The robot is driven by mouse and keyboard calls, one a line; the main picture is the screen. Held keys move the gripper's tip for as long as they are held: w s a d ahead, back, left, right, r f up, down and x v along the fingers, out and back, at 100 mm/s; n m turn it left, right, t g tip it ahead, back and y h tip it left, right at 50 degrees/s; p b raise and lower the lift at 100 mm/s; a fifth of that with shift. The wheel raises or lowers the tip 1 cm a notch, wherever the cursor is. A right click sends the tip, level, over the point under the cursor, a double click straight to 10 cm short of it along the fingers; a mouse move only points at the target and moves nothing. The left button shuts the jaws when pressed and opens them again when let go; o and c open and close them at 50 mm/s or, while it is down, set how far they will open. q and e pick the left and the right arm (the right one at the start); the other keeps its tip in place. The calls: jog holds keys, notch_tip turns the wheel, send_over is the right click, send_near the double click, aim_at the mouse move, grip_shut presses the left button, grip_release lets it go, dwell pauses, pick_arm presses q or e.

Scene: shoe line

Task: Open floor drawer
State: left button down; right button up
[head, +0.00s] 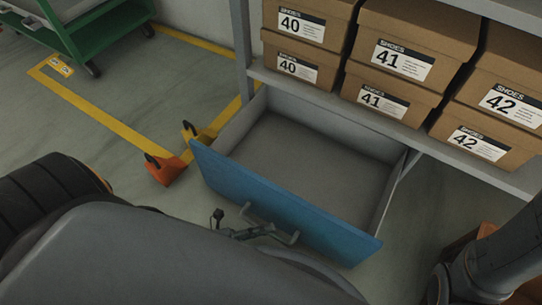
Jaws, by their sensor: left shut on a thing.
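The floor drawer (372,247) has a blue front panel and grey walls. It stands pulled out from under the shoe shelf, and its visible inside is empty. A grey bar handle (285,238) sits on the outer side of the blue front. My left gripper (252,230) is at this handle, low in front of the panel, and is shut on it. Part of the left gripper is hidden behind my own body. My right arm shows at the lower right, but its gripper is out of the picture.
Shoe boxes marked 40 (300,45), 41 (395,75) and 42 (490,120) stand on the grey shelf (335,104) above the drawer. An orange floor piece (166,170) lies near the drawer's left corner. A green cart (105,28) stands at the upper left. Yellow lines mark the floor.

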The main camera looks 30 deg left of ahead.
pick_arm(q)
jog(key=shift+s, duration=0.25)
jog(key=c, duration=1.4)
grip_release()
jog(key=shift+o, duration=0.2)
jog(key=v, duration=1.2)
jog(key=shift+a, duration=0.1)
